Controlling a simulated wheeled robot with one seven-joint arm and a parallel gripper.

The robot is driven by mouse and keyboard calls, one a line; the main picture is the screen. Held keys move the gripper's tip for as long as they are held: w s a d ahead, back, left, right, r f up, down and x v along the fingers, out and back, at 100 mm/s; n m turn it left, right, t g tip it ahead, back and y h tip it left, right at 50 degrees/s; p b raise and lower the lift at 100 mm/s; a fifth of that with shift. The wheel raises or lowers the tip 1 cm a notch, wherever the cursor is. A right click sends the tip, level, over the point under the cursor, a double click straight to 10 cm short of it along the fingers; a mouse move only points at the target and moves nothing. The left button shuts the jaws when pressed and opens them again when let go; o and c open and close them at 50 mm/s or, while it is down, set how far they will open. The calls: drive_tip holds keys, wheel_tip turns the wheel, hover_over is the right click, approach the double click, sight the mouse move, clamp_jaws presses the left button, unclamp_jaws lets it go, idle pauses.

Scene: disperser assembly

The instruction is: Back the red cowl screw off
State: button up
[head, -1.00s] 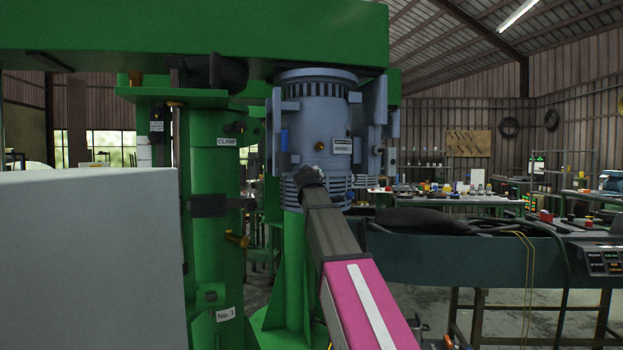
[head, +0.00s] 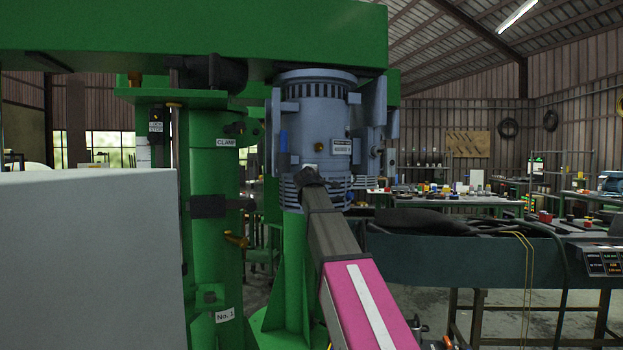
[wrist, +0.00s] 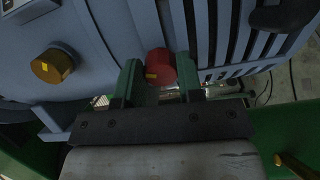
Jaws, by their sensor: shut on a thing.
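The red cowl screw (wrist: 160,66) is a small red cylinder with a yellow mark, at the edge of the blue-grey motor's slotted cowl in the wrist view. My gripper (wrist: 160,84) is shut on it, with one green finger on each side. In the head view the motor (head: 312,115) hangs under the green beam, and my arm reaches up to its lower part. The red screw is hidden there behind the end of my arm.
A brass-coloured knob (wrist: 53,65) sits on the motor left of my gripper. The green column (head: 215,200) stands left of my arm. A pale grey panel (head: 90,260) fills the lower left. A dark bench (head: 450,240) stands at right.

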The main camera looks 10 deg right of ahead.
drive_tip(key=shift+r+n, duration=0.15)
drive_tip(key=shift+n, duration=0.75)
drive_tip(key=o, duration=0.9)
drive_tip(key=shift+s, duration=0.1)
drive_tip(key=v, duration=1)
drive_tip(key=shift+s+a, duration=0.15)
drive_tip(key=shift+s, duration=0.15)
